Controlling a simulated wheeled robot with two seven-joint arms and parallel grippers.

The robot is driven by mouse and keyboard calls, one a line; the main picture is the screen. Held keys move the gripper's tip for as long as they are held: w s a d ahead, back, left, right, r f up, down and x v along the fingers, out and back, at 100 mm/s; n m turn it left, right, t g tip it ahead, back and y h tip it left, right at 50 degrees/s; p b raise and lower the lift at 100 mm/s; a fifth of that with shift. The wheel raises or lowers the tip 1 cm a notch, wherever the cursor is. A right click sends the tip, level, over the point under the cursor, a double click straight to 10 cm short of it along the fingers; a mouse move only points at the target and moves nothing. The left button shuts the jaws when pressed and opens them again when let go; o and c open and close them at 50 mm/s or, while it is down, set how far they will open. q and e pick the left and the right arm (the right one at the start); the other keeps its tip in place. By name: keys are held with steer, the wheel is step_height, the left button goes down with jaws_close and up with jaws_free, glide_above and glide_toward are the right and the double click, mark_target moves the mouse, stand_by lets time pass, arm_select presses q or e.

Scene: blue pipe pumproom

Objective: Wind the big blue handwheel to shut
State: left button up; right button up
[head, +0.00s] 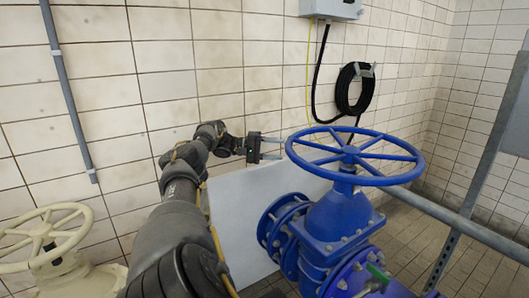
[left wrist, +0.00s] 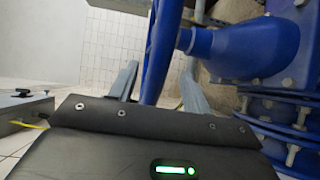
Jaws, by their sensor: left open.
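The big blue handwheel (head: 355,157) sits level on top of a blue valve body (head: 335,228), right of centre in the head view. My left gripper (head: 277,148) is at the left side of the wheel's rim, with its fingers pointing right towards it. It is open. In the left wrist view the blue rim (left wrist: 160,45) runs between the two spread grey fingers, and I cannot tell whether either finger touches it. My right gripper is not in view.
A cream handwheel (head: 42,236) stands at the lower left. A pale panel (head: 240,215) is behind the valve. A grey rail (head: 450,217) runs right of the valve. A coiled black hose (head: 355,90) hangs on the tiled wall below a grey box (head: 332,8).

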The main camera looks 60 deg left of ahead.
arm_select(q)
steer(key=shift+b+v, duration=0.5)
steer(key=shift+v, duration=2.35)
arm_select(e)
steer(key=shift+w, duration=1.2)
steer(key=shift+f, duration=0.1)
